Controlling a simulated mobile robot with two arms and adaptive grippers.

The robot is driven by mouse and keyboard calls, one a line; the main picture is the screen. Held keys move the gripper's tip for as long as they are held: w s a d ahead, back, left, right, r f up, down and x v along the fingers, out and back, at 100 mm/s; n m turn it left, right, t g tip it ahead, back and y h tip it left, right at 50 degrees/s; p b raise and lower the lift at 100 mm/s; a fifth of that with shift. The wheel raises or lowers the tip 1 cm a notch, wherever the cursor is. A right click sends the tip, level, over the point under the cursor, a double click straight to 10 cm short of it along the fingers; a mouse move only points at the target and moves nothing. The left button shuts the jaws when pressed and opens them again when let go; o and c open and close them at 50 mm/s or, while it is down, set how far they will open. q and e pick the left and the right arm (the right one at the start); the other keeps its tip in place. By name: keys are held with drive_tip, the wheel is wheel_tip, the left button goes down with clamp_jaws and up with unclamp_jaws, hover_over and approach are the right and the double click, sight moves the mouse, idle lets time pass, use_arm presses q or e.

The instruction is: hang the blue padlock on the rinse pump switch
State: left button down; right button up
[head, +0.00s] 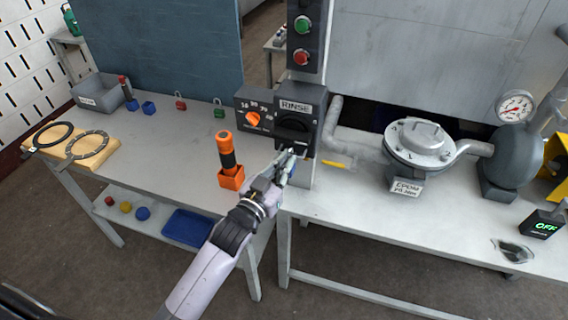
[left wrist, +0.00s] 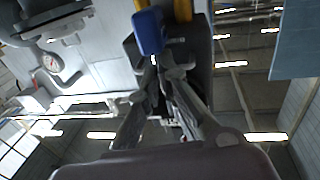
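The rinse pump switch (head: 294,124) is a black box with a dark knob under a RINSE label, on a grey post. My left gripper (head: 291,156) is right at its lower front. In the left wrist view, which is upside down, the blue padlock (left wrist: 148,33) shows at the tips of my left gripper (left wrist: 160,70), in front of the dark switch box (left wrist: 185,52). The fingers converge at its shackle end and look shut on it. The fingers hide most of the padlock in the head view; I cannot tell whether the shackle is through the switch. My right gripper is not in view.
A red padlock (head: 180,101) and a green padlock (head: 219,109) stand on the left table. An orange flashlight (head: 228,155) stands close left of my left arm. A selector box (head: 254,110) adjoins the switch.

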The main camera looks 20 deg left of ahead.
use_arm(q)
drive_tip(key=shift+f, duration=0.7)
drive_tip(key=c, duration=1.8)
unclamp_jaws()
drive_tip(key=shift+f, duration=0.1)
drive_tip(key=shift+o, duration=0.4)
drive_tip(key=shift+w+d+f+g, duration=0.1)
drive_tip(key=shift+g, duration=0.2)
drive_tip(key=r+v, duration=0.1)
drive_tip(key=v, duration=1.1)
